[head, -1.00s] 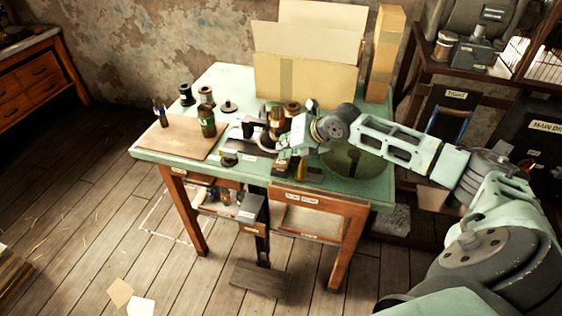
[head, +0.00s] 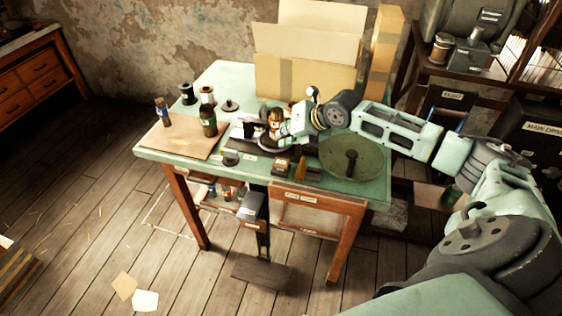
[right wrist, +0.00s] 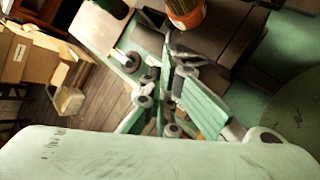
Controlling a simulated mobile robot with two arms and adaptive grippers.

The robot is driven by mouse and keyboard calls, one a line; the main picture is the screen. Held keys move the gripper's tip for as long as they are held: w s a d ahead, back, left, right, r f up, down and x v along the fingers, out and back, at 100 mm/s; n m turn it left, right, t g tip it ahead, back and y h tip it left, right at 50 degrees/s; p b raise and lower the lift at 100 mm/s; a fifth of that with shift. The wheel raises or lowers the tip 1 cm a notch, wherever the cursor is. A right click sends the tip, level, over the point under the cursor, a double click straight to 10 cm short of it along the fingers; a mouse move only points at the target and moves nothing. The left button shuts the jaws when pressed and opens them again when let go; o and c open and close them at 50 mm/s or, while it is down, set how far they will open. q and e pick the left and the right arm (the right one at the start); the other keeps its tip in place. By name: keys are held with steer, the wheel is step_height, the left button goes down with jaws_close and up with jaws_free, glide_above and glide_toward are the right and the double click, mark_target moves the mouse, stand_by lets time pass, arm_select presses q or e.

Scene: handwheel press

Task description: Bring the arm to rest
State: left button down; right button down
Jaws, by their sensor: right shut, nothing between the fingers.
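My right arm reaches in from the right over the green workbench (head: 235,80). My right gripper (head: 284,131) is shut and empty, above the middle of the bench by a dark metal device (head: 246,131) with a curved rim. In the right wrist view, the gripper (right wrist: 171,62) points toward the dark device. An orange-brown pot-like thing (right wrist: 186,10) is just beyond the fingers there. I cannot tell whether the fingertips touch anything. A large round green disc (head: 368,160) lies on the bench under my forearm. My left gripper is out of view.
A wooden board (head: 178,142) with a green bottle (head: 208,121) lies at the bench's left. Several spools (head: 187,93) stand behind it. An open cardboard box (head: 290,80) and a tall carton (head: 388,40) stand at the back. The floor (head: 110,190) at left is mostly clear.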

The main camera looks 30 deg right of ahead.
stand_by(0.4)
steer(key=s+a+f+m+g+y, duration=0.1)
steer(key=s+a+f+m+g, duration=0.1)
steer(key=s+a+f+m, duration=0.55)
steer(key=s+a+f+m+g, duration=0.15)
steer(key=s+a+f, duration=0.35)
steer(key=s+a, duration=0.65)
steer(key=s+m+g+h, duration=0.2)
steer(key=s+m+h, duration=0.1)
steer(key=s+m, duration=1.45)
step_height(320, 180, down, 28)
steer(key=m+g+b, duration=0.1)
steer(key=m, duration=0.1)
steer(key=s+d+f+g+b, duration=0.1)
steer(key=s+d+f, duration=0.2)
steer(key=s+f, duration=1.3)
steer(key=shift+s+n+h, duration=0.3)
steer(key=shift+s+n, duration=0.05)
steer(key=shift+s, duration=0.2)
